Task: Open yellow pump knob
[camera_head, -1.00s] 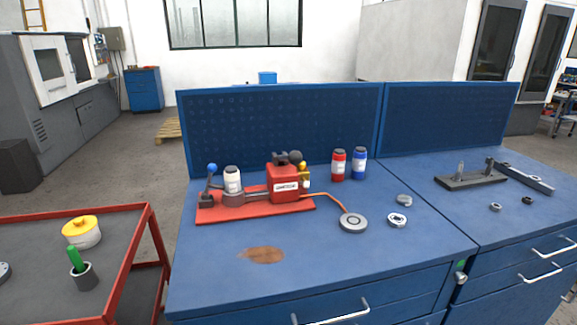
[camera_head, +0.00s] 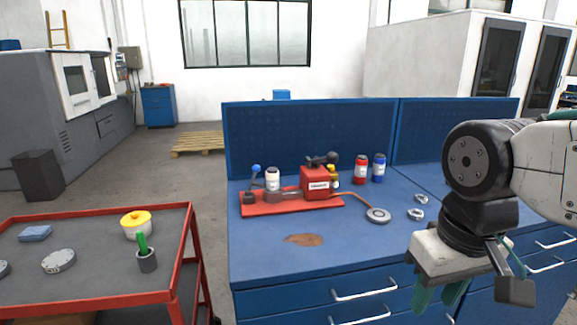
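The red pump (camera_head: 316,184) stands on a red base plate (camera_head: 290,206) on the blue workbench. The small yellow knob (camera_head: 333,176) is at the pump's right side, partly hidden by the red body and small in view. Its exact turn position cannot be told. My gripper (camera_head: 440,298) hangs at the lower right, in front of the bench drawers, pointing down. Its two green fingers show apart, with nothing seen between them. It is well to the right of the knob and nearer the camera.
A hose runs to a round grey disc (camera_head: 378,215). Red (camera_head: 361,170) and blue (camera_head: 379,168) bottles stand behind.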

